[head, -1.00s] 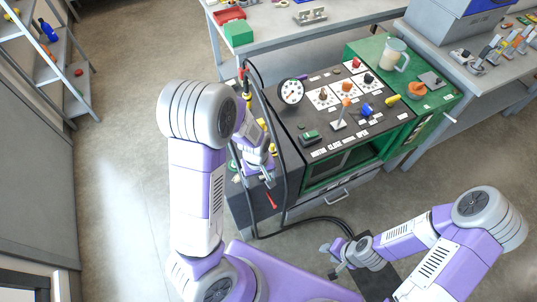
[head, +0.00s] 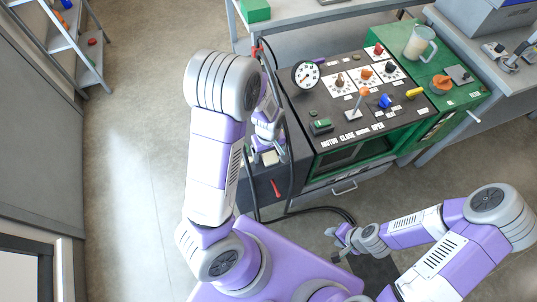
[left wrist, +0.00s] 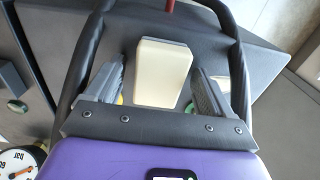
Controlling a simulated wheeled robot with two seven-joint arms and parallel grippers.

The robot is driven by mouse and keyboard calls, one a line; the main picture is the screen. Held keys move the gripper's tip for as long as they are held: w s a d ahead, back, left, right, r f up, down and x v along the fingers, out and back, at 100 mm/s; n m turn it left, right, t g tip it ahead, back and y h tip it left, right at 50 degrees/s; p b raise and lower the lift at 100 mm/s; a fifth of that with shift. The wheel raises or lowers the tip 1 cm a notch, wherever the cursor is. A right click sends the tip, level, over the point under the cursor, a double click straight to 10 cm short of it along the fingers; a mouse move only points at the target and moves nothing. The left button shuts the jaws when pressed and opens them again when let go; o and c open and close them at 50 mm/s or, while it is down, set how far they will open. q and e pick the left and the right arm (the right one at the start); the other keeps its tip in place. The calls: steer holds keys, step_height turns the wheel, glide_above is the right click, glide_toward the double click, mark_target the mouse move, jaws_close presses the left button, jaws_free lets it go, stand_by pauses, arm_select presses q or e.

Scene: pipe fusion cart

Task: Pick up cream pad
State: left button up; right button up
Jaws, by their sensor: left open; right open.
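The cream pad (left wrist: 162,72) shows in the left wrist view as a pale block with a grey edge, between the two fingers of my left gripper (left wrist: 158,88). The fingers are apart, with a visible gap on each side of the pad. In the head view the cream pad (head: 270,158) is a small pale patch at my left gripper (head: 266,160), over the dark side shelf of the cart; the arm hides part of this area. My right gripper (head: 335,242) is open and empty, low and right of centre, away from the pad.
Black hoses (left wrist: 78,70) run on both sides of the left gripper. A red object (head: 276,188) lies on the dark shelf. The control panel (head: 352,105) with a gauge (head: 305,74) and several knobs stands to the right. Floor (head: 130,180) at left is clear.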

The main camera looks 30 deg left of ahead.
arm_select(q)
steer(key=c, duration=1.1)
step_height(320, 180, up, 10)
steer(key=p, duration=0.3)
steer(key=shift+c, duration=0.2)
